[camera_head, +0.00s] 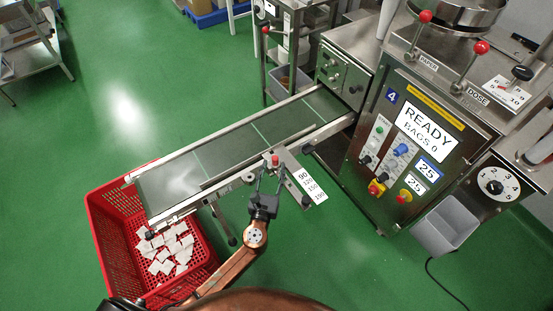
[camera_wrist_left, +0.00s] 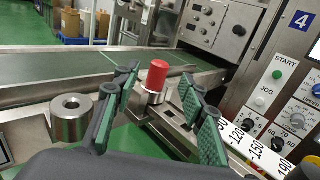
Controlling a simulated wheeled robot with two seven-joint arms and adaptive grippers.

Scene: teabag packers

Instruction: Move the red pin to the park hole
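The red pin (camera_head: 275,159) stands upright in a metal collar at the near side rail of the conveyor, by the upper end of the number plate (camera_head: 308,181). In the left wrist view the red pin (camera_wrist_left: 157,76) shows between and beyond the two green-padded fingers. My left gripper (camera_head: 269,178) is open just in front of the pin; no contact shows. A round steel boss with an open hole (camera_wrist_left: 70,116) stands left of the fingers in the wrist view; I cannot tell whether it is the park hole. My right gripper is not in view.
The conveyor (camera_head: 225,147) runs from the machine (camera_head: 400,150) down to a red crate (camera_head: 105,245) holding several teabags. A grey bin (camera_head: 445,227) hangs at the machine's right. The green floor left of the conveyor is clear.

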